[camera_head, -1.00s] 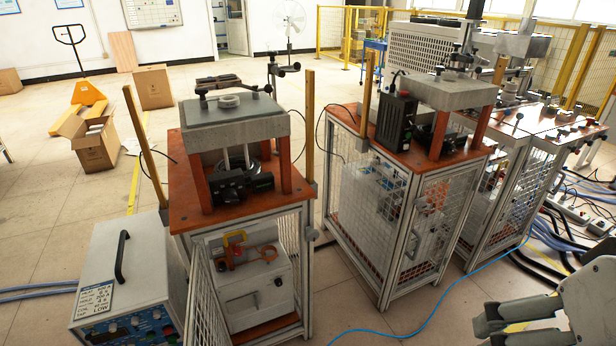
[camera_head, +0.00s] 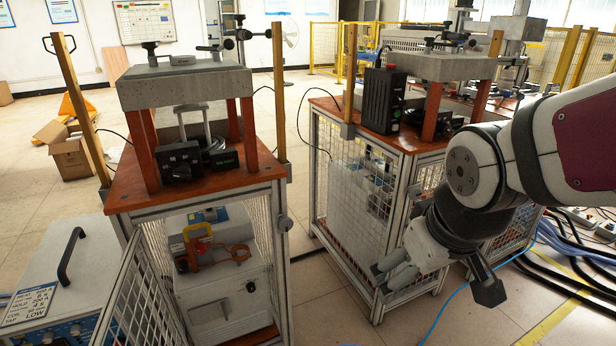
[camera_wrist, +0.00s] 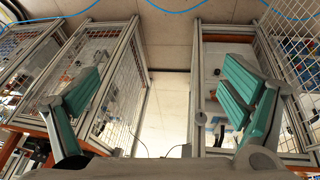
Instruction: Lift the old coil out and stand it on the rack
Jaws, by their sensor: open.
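A copper-orange coil (camera_head: 237,255) lies at the front of a grey heater box (camera_head: 224,287), inside the lower bay of the left bench. A yellow handle (camera_head: 196,232) with a red part beside it stands left of the coil. My gripper (camera_head: 386,274) is in front of the middle bench, to the right of the coil and well apart from it. In the wrist view its two green-padded fingers (camera_wrist: 160,88) are wide apart with nothing between them. The coil cannot be made out in the wrist view. I cannot tell which thing is the rack.
The left bench (camera_head: 228,186) has an open mesh door (camera_head: 150,300) at its front left. A grey control unit (camera_head: 50,285) stands left of it. The middle bench (camera_head: 345,180) has mesh sides. A blue hose (camera_head: 452,300) and dark cables (camera_head: 545,265) lie on the floor.

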